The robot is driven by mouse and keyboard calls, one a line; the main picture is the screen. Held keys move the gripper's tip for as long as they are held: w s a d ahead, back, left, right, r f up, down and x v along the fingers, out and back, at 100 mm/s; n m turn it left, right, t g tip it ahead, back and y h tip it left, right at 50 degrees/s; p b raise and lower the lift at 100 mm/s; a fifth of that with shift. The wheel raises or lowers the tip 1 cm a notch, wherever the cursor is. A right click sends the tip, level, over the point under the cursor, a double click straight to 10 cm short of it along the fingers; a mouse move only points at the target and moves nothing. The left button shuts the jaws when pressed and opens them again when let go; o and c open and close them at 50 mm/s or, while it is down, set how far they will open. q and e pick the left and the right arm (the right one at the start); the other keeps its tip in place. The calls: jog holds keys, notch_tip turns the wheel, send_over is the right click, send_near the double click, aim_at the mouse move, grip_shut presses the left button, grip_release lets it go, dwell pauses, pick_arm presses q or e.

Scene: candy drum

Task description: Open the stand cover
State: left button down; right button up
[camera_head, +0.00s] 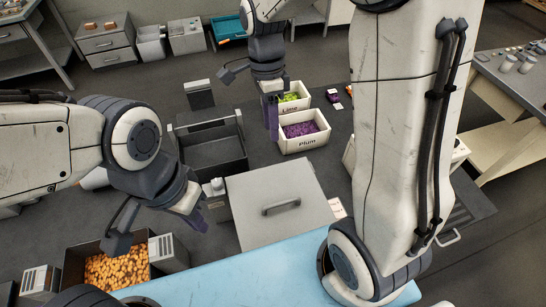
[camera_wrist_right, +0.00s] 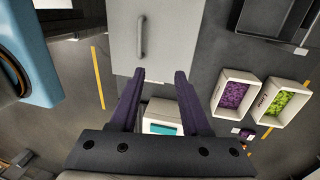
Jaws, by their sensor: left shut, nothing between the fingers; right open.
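The stand cover (camera_head: 265,185) is a flat light-grey lid with a dark bar handle (camera_head: 281,207), in the middle of the head view, and it lies shut. In the right wrist view the cover (camera_wrist_right: 165,30) and its handle (camera_wrist_right: 142,37) show at the top, beyond the fingertips. My right gripper (camera_head: 270,118) is above and behind the cover, open and empty; its purple fingers (camera_wrist_right: 161,76) stand apart in the wrist view. My left gripper (camera_head: 197,218) is shut and empty, just left of the cover.
White bins of plum (camera_head: 303,142) and lime (camera_head: 294,103) candy stand behind the cover. A dark open box (camera_head: 210,152) is at back left, a box of orange candy (camera_head: 116,270) at front left. A blue surface (camera_head: 250,275) runs along the front.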

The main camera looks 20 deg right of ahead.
jog(key=b, duration=0.1)
send_over(283, 196)
jog(key=s+a, duration=0.1)
notch_tip(283, 196, down, 9)
jog(key=f, duration=0.3)
jog(key=s+f, duration=0.1)
jog(key=f, duration=0.2)
jog(key=s+f, duration=0.1)
jog(key=f, duration=0.2)
jog(key=shift+a+f, duration=0.2)
jog(key=shift+f, duration=0.1)
grip_shut()
dwell(0.9)
